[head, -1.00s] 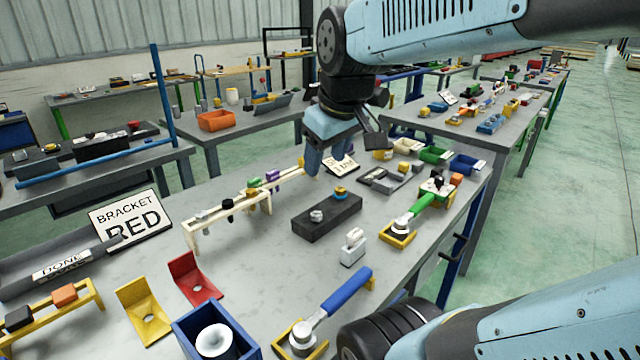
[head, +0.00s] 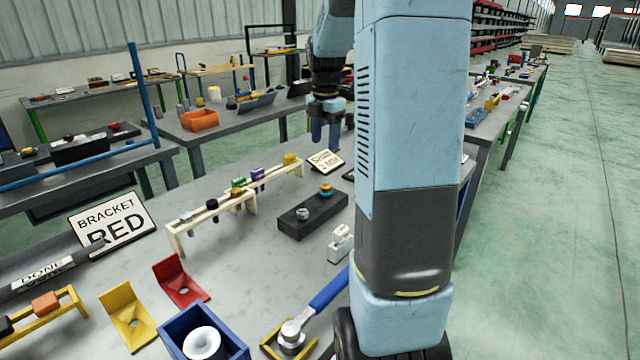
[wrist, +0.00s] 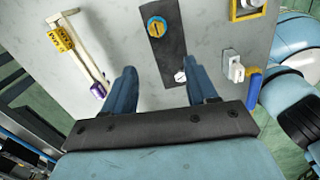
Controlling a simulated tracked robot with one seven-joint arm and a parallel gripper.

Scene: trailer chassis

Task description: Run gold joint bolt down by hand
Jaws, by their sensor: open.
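A dark block (head: 300,222) lies on the table. On it sit a gold bolt with a blue ring (head: 326,189) and a silver bolt (head: 302,213). Both also show in the wrist view, the gold bolt (wrist: 156,27) beyond my fingertips and the silver bolt (wrist: 180,76) between the fingers, nearer the right one. My gripper (head: 325,143) points down above the table, behind the block in the head view. In the wrist view my gripper (wrist: 163,80) is open, with nothing seen held. I cannot tell how far the gold bolt is screwed in.
A cream rack (head: 180,241) with several coloured bolts stands left of the block. A white fitting (head: 340,244) and a blue-handled wrench (head: 328,290) lie nearer. A small sign (head: 326,161) stands behind the block. My arm hides the table's right side.

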